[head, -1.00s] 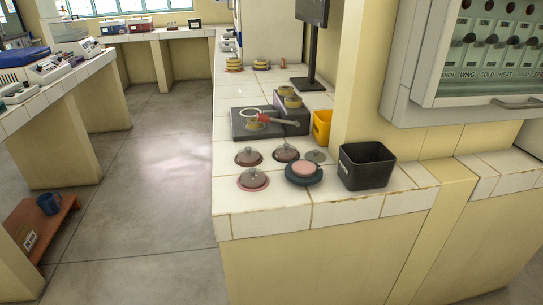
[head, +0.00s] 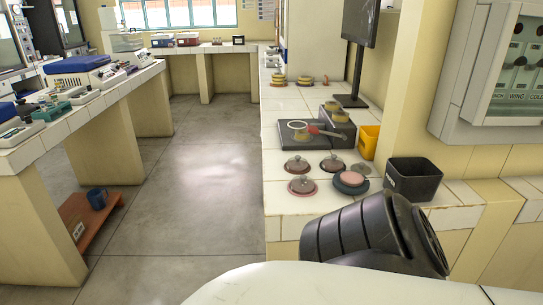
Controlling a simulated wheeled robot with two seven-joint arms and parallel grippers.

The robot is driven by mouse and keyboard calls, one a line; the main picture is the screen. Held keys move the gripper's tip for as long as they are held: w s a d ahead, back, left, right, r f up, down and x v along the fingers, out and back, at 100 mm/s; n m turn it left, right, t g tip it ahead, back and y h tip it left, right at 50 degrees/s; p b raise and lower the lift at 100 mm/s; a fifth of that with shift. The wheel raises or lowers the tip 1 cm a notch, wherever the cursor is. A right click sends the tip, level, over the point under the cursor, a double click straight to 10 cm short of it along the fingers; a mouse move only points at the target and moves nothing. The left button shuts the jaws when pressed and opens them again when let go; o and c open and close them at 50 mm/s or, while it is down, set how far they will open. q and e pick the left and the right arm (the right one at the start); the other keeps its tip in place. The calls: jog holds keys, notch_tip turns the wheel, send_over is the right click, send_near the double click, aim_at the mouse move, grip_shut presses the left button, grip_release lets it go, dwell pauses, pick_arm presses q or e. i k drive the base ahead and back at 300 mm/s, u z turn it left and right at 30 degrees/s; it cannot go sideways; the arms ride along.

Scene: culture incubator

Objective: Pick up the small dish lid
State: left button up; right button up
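On the tiled counter (head: 284,229) stand three small round dishes with clear domed, knobbed lids: one at the back left (head: 297,163), one at the back right (head: 332,162) and one in front (head: 302,185). Beside them is a dark round dish with a pink disc (head: 351,179) on top. A flat grey disc (head: 362,168) lies just behind it, partly hidden. I cannot tell which of these is the small dish lid. Neither gripper is in view. A black link of my arm shows at the bottom right, in front of the counter's near edge.
A black open bin (head: 414,182) stands right of the dishes, with a yellow container (head: 369,142) behind. A dark flat device (head: 297,137) with a red-handled tool (head: 318,130) sits beyond the dishes. A monitor (head: 356,42) stands further back. The floor aisle (head: 205,165) to the left is clear.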

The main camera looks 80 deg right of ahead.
aim_at(365, 170)
jog(key=u, duration=0.05)
jog(key=i, duration=0.75)
jog(key=z, duration=2.35)
